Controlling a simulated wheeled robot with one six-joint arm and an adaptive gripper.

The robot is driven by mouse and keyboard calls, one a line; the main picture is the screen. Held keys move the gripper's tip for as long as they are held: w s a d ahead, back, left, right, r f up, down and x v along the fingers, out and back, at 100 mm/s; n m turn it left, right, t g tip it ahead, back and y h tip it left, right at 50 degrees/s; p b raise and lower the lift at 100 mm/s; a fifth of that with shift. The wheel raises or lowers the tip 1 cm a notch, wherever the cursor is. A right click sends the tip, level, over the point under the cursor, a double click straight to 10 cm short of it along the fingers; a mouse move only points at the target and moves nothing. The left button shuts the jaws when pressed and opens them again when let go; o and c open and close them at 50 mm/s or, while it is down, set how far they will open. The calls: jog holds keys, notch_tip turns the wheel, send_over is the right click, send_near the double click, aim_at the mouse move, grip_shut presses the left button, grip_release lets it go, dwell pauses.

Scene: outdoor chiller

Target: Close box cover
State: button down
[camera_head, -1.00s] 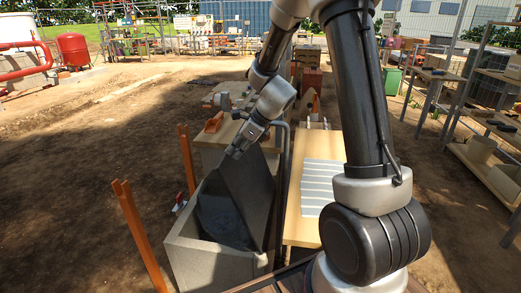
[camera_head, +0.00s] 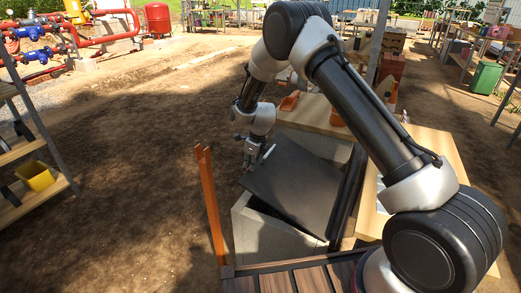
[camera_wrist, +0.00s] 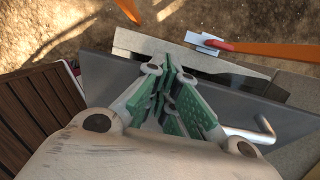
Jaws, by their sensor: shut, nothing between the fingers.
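The box (camera_head: 262,236) is a grey, concrete-looking bin standing on the dirt in the lower middle of the head view. Its flat dark grey cover (camera_head: 297,187) is tilted over the opening, and a dark gap shows between cover and rim. My gripper (camera_head: 250,165) is at the cover's upper left edge, pointing down. In the wrist view the cover (camera_wrist: 100,82) lies beneath the gripper's green-padded fingers (camera_wrist: 170,80), which are together with nothing between them. A bent metal bar (camera_wrist: 255,133) shows on the right there. Whether the fingertips touch the cover is unclear.
An orange post (camera_head: 211,205) stands just left of the box. A wooden table (camera_head: 440,150) is on the right and a slatted brown surface (camera_head: 300,278) is in front. Open dirt (camera_head: 120,150) lies to the left.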

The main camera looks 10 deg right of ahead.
jog(key=x, duration=1.4)
jog(key=shift+w+a+f, duration=0.1)
jog(key=shift+w+a, duration=0.1)
jog(key=shift+a, duration=0.05)
jog(key=shift+f, duration=0.6)
